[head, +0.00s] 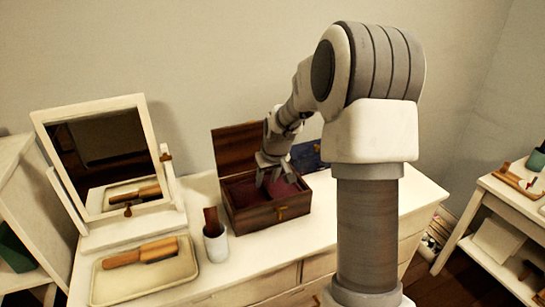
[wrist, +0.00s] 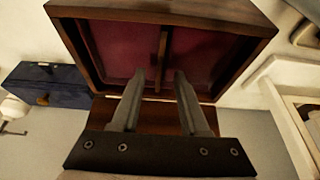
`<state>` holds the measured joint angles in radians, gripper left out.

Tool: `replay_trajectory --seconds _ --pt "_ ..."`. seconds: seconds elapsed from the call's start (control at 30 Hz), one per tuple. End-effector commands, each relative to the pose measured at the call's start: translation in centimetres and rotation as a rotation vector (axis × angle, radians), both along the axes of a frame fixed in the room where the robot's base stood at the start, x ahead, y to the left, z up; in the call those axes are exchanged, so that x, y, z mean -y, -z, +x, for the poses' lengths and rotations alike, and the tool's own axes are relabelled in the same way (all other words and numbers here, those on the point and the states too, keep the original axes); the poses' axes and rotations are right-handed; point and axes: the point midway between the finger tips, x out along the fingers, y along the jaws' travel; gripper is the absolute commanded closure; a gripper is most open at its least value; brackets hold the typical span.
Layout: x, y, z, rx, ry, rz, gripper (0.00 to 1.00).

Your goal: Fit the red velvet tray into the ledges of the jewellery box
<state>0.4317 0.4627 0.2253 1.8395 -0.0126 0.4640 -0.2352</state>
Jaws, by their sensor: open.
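The dark wooden jewellery box (head: 265,215) stands on the white dresser with its lid (head: 236,148) open at the back. Red velvet (wrist: 112,45) lies inside it, split by a narrow wooden bar (wrist: 163,50). I cannot tell how much of this red is the tray and how much is lining, or whether it sits level on the ledges. My gripper (head: 275,180) points down into the open box. It is open and empty, and in the wrist view (wrist: 160,75) its fingertips appear either side of the bar. Contact cannot be told.
A blue box (head: 307,157) stands right of the jewellery box. A white cup (head: 216,243) holding a brown item stands close to its left. Further left are a mirror (head: 105,160) and a tray (head: 110,287) with a wooden brush.

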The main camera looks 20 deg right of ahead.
Motion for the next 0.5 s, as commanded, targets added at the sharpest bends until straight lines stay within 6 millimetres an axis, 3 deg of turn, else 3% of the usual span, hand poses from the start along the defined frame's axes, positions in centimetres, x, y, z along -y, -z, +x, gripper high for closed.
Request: replay_trajectory --seconds 0.2,0.5 --pt "0.1 -5.0 -1.9 0.005 0.001 -0.003 0.56" --pt "0.0 -10.8 -4.4 0.003 0.002 -0.001 0.56"
